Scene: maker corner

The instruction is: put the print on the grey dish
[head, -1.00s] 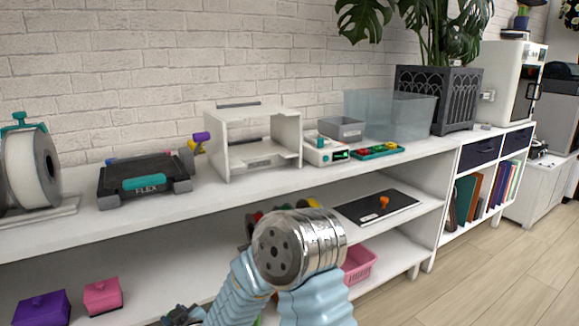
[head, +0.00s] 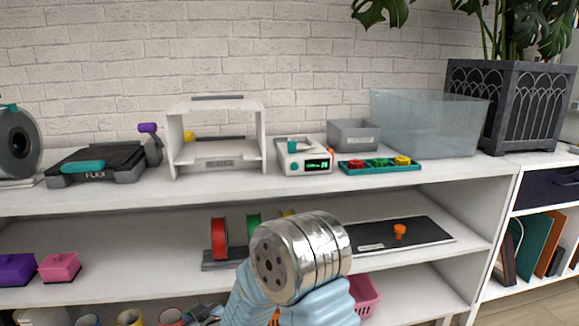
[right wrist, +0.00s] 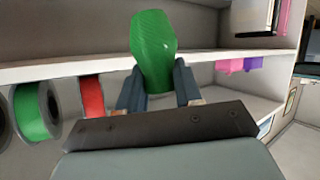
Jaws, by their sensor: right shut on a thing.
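The print is a green, ribbed, vase-like piece (right wrist: 153,50), seen in the right wrist view between the fingers of my right gripper (right wrist: 158,82), which is shut on it. That view looks upside down. The grey dish (head: 354,135) is an open grey box on the top shelf, between the white scale and the clear bin, behind a teal tray. It looks empty from this angle, but its floor is hidden. My arm fills the bottom middle of the head view; the print is not clearly visible there. My left gripper is not in view.
On the top shelf stand a white frame (head: 217,138), a white scale (head: 303,158), a teal tray (head: 380,167) with coloured pieces, a clear bin (head: 428,124) and a planter (head: 521,107). Below are a spool rack, a red spool (head: 219,238) and a black plate (head: 385,236) with an orange piece.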

